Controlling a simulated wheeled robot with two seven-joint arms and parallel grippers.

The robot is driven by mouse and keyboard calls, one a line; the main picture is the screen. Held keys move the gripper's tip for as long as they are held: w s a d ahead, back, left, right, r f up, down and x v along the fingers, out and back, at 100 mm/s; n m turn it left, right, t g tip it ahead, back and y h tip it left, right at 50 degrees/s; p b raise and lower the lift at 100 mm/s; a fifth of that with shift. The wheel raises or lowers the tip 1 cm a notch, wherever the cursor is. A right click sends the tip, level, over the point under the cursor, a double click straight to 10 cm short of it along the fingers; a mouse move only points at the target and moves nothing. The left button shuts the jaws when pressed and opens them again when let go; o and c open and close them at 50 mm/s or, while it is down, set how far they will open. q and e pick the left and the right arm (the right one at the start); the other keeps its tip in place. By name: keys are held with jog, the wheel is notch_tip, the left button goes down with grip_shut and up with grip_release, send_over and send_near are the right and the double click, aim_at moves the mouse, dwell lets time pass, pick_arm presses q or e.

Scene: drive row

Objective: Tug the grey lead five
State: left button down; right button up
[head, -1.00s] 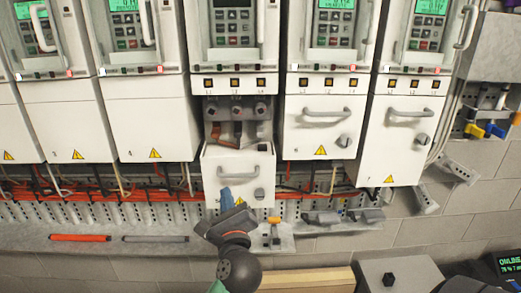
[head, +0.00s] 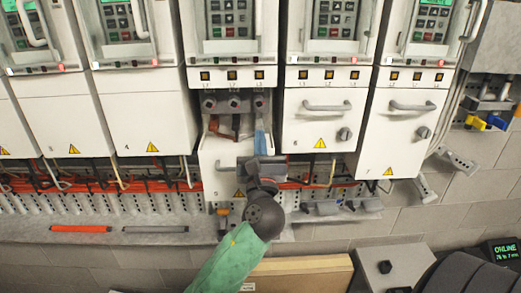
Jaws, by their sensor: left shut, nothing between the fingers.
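Drive five's lower bay is open, with its white cover (head: 222,160) lowered below a row of round terminals (head: 234,103). Short leads (head: 234,124) hang under the terminals; one looks orange-brown, and I cannot clearly single out the grey one. My left gripper (head: 261,143) has blue fingertips, points up and is shut and empty. Its tips are in front of the bay's right side, below the rightmost terminal; I cannot tell whether they touch anything. My gripper and wrist hide the cover's right part and much of its handle. My right gripper is out of view.
Closed covers with handles (head: 323,106) stand to the right, close to the open bay. Orange cables (head: 105,186) run along a slotted rail below. A ledge (head: 150,229) holds a red-orange rod (head: 80,229) and a grey rod (head: 155,229).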

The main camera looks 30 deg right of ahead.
aim_at(259, 127)
pick_arm(q)
jog(key=shift+x, duration=2.75)
jog(key=shift+f, duration=0.25)
jog(key=shift+f+b, duration=0.65)
jog(key=shift+f, duration=0.2)
jog(key=shift+r, duration=0.2)
